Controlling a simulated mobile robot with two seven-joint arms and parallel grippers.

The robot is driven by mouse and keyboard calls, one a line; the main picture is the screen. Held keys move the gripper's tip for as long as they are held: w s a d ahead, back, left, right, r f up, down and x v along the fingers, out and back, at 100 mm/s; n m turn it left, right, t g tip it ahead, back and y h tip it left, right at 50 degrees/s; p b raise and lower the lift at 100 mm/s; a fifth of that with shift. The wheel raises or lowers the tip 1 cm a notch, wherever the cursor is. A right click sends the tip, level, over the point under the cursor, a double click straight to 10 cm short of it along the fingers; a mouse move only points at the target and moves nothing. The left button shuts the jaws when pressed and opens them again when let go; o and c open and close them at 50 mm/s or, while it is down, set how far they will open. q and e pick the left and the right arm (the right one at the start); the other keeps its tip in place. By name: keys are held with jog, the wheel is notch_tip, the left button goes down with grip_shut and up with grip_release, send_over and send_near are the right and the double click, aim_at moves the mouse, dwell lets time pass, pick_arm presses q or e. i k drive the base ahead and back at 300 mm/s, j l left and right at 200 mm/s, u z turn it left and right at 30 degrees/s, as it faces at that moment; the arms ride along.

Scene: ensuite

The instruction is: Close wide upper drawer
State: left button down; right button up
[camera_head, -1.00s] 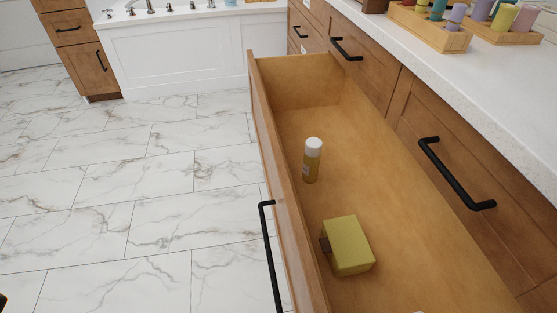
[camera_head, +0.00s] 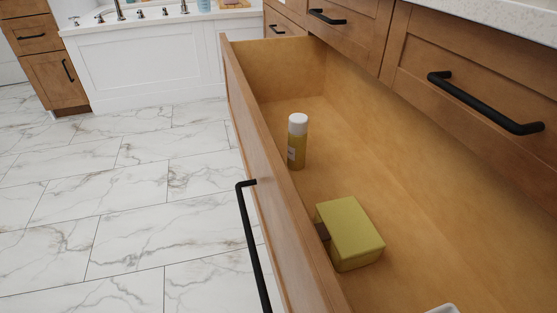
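A wide wooden drawer (camera_head: 290,258) stands pulled far out from the cabinet on the right. Its long black handle (camera_head: 252,240) is on the outer face, toward the floor on the left. Inside lie a small bottle with a white cap (camera_head: 297,142), a yellow-green box (camera_head: 349,232) on its floor, and part of a white item (camera_head: 442,309) cut off at the bottom edge. The near end of the drawer is out of view. Neither of my grippers shows in the head view.
Closed cabinet fronts with black handles (camera_head: 485,104) rise along the right, under a white countertop (camera_head: 515,18). A white bathtub (camera_head: 150,65) and another wooden cabinet (camera_head: 42,60) stand at the back. The marble floor (camera_head: 120,200) left of the drawer is clear.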

aim_at(454, 230)
jog(key=i+j+z, duration=0.1)
jog(key=j+z, duration=0.9)
jog(key=k+j+z, duration=0.1)
jog(key=j+z, duration=0.4)
jog(key=k+l+z, duration=0.35)
jog(key=z, duration=0.15)
jog(key=l, duration=0.1)
